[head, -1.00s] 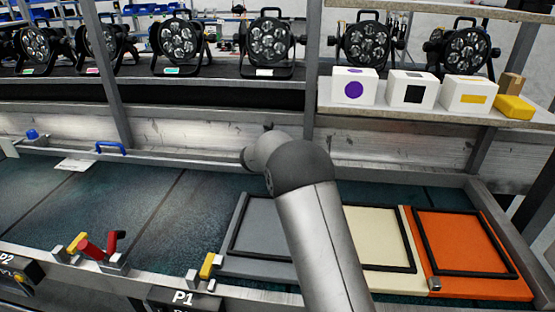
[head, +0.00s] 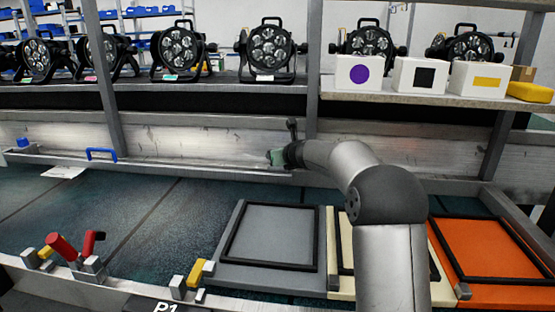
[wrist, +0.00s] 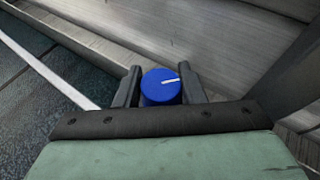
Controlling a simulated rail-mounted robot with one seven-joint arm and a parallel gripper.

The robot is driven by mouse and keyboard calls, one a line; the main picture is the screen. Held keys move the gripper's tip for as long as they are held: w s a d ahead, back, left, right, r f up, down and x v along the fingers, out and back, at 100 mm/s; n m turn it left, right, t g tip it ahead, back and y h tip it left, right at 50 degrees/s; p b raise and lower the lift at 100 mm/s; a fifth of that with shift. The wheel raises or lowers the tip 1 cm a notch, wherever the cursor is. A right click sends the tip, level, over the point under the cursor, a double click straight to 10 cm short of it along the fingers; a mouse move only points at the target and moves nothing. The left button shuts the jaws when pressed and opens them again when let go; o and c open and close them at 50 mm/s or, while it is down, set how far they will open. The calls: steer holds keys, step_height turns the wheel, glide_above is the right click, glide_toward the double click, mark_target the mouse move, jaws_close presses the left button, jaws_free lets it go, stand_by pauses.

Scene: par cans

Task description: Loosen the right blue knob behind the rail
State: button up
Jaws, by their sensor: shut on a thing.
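The right blue knob (wrist: 160,88) has a white pointer line on its top and shows in the wrist view between the two dark fingers of my gripper (wrist: 163,84). My gripper is shut on it, with one finger on each side. In the head view my gripper (head: 277,158) is at the metal rail (head: 205,164) along the back of the bench, and the knob there is hidden. Another blue knob (head: 22,142) stands at the far left end of the rail.
A blue handle (head: 101,151) stands on the rail between the knobs. Grey (head: 270,278), cream and orange (head: 483,297) framed panels lie at the front right, partly under my arm. A shelf with white boxes (head: 359,76) and lamps is above. A red lever (head: 62,247) is at front left.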

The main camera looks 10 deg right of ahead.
steer(key=shift+d+r+n+g+y+p, duration=0.15)
steer(key=shift+n+g+y+p, duration=0.35)
steer(key=shift+n+y+p, duration=0.35)
steer(key=n+y+p, duration=0.1)
steer(key=p, duration=0.1)
steer(key=n+g+y+p, duration=0.1)
steer(key=shift+r+n+y+p, duration=0.2)
steer(key=shift+n+y+p, duration=0.05)
steer(key=shift+n+p, duration=0.1)
steer(key=n+g+y+p, duration=0.1)
steer(key=p, duration=0.2)
steer(key=shift+f+n+g+y, duration=0.1)
steer(key=shift+n+g+y, duration=0.2)
steer(key=shift+g, duration=0.1)
steer(key=shift+f+n+g+y+p, duration=0.15)
steer(key=shift+n+g+y+p, duration=0.25)
steer(key=shift+p, duration=0.6)
steer(key=shift+a+f, duration=0.1)
steer(key=shift+a, duration=0.1)
steer(key=o, duration=1)
